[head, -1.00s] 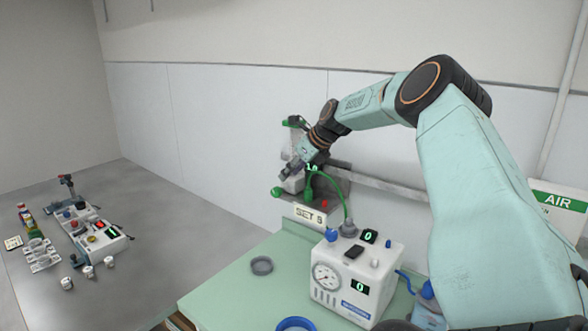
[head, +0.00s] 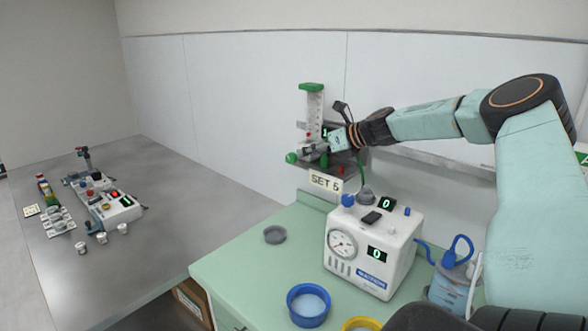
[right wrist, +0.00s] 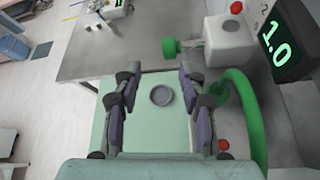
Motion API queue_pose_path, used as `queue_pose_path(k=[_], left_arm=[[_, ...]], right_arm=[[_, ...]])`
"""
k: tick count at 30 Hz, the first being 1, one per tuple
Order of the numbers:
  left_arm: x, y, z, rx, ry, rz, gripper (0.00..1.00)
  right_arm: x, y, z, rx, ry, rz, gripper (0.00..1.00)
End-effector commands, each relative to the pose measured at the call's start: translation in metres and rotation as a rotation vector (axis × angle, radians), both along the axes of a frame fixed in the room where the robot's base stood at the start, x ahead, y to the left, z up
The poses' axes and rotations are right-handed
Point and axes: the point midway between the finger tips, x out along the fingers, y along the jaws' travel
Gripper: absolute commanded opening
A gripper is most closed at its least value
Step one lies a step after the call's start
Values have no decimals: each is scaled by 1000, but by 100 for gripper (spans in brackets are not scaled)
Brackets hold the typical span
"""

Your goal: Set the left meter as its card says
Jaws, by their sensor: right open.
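The meter (head: 313,103) on the wall has a clear upright tube with a green cap and a green knob (head: 291,158) at its lower left. The knob also shows in the right wrist view (right wrist: 169,49), on a pale block. A dark display (right wrist: 277,42) beside it reads 1.0. The card (head: 325,182) below seems to read SET 6. My right gripper (head: 316,152) is at the meter's base, partly covering it. In the right wrist view its jaws (right wrist: 157,74) are open and empty, with the knob beyond the tips. My left gripper is out of view.
A white suction unit (head: 372,250) with a gauge and displays reading 0 stands on the green-topped cabinet (head: 250,262). A grey ring-shaped dish (head: 275,235) and a blue bowl (head: 309,305) are nearby. A green hose (right wrist: 243,110) runs close to the right jaw.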

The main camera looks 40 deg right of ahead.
Motion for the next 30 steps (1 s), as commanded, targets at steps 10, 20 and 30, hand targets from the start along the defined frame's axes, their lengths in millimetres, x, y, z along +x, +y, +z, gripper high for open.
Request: queue_pose_path(k=[10, 20, 30], left_arm=[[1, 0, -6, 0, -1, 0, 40], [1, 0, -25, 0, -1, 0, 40], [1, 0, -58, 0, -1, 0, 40]], right_arm=[[8, -5, -7, -186, -141, -12, 42], [17, -7, -16, -218, -138, 0, 42], [46, -4, -29, -221, -136, 1, 42]])
